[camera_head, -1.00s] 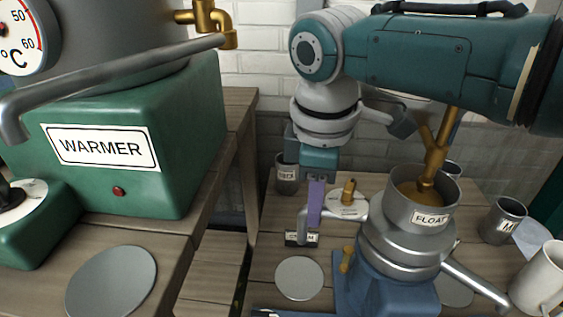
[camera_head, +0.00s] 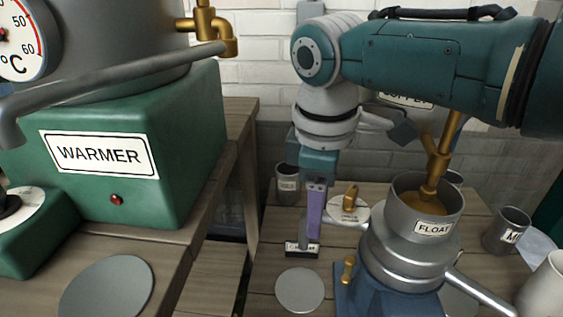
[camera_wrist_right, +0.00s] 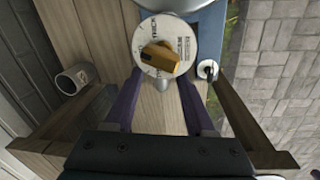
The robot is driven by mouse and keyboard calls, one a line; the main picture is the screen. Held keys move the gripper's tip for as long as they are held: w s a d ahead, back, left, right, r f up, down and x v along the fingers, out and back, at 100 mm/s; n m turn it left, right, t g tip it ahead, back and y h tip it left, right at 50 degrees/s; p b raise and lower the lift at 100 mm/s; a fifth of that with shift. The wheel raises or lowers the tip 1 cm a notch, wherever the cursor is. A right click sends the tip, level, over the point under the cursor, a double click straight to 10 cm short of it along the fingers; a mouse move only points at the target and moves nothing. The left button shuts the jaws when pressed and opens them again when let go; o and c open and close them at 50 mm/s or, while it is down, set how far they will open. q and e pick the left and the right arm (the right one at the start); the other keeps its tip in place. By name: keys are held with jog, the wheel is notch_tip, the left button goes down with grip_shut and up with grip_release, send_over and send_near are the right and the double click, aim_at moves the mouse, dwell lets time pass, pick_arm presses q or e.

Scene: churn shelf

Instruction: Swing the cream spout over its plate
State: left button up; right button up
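The separator (camera_head: 402,252) has a grey bowl marked FLOAT on a blue base. A thin grey spout (camera_head: 341,220) reaches left from it, and its outer end is partly hidden by my gripper. A small card (camera_head: 302,249), apparently reading CREAM, stands near that end. A round grey plate (camera_head: 300,290) lies in front of the card. My left gripper is not in view.
A second spout (camera_head: 483,293) reaches out at the right, near mugs. A dial with a brass knob (camera_head: 350,197) sits behind the first spout. The green warmer (camera_head: 165,165) and another grey plate (camera_head: 108,289) stand on the left bench. A cup (camera_head: 288,184) stands behind.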

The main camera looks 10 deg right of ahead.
notch_tip(320, 180, up, 10)
jog(key=s+p, duration=0.1)
jog(key=p, duration=0.2)
jog(key=shift+a+p, duration=0.25)
jog(key=shift+p, duration=0.15)
